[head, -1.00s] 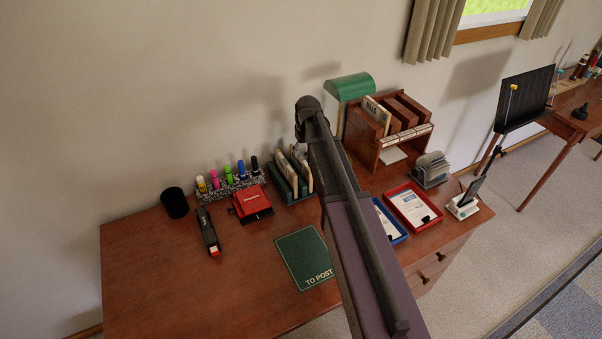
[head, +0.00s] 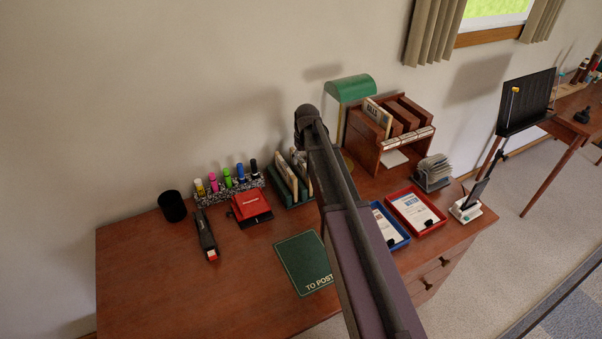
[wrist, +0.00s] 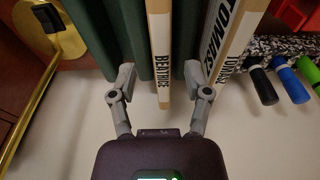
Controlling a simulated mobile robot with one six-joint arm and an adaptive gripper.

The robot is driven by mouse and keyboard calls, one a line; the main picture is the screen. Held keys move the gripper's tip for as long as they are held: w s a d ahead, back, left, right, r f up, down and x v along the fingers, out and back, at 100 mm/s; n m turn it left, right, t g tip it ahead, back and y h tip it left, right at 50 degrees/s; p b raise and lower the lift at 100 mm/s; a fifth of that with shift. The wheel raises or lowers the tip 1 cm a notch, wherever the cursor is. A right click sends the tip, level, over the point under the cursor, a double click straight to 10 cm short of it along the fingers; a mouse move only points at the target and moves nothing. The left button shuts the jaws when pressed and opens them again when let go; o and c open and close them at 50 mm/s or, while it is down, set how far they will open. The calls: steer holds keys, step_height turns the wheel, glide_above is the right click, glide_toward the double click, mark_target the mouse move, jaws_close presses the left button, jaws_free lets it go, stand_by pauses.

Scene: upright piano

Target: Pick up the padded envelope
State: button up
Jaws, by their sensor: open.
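A green upright rack (head: 291,191) on the desk holds cream, cardboard-edged envelopes on edge; it also shows in the wrist view (wrist: 135,35). In the wrist view, one envelope with a dark printed name (wrist: 161,50) stands between my gripper's two fingers (wrist: 160,78). A second printed envelope (wrist: 233,35) stands just right of the right finger. The fingers are open, one on each side of the middle envelope, with a gap on both sides. I cannot tell from its edge whether this one is padded. In the head view my arm hides the gripper.
Left of the rack are a marker holder (head: 230,187), a red box (head: 251,205) and a stapler-like black tool (head: 206,236). A green "TO POST" mat (head: 300,262) lies in front, clear where visible. Blue (head: 390,228) and red (head: 416,211) trays lie right. A brass curve (wrist: 35,95) is near the gripper.

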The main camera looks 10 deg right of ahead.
mark_target(301, 165)
steer(key=shift+w+a+f+b, duration=0.1)
steer(key=shift+w+f+b, duration=0.05)
steer(key=shift+f+b, duration=0.6)
steer(key=shift+w+a+f+b, duration=0.1)
steer(key=shift+w+f+b, duration=0.05)
steer(key=shift+f+b, duration=0.6)
steer(key=shift+w+a+f+b, duration=0.1)
steer(key=shift+w+f+b, duration=0.05)
steer(key=shift+f+b, duration=0.55)
steer(key=shift+f, duration=0.1)
jaws_close()
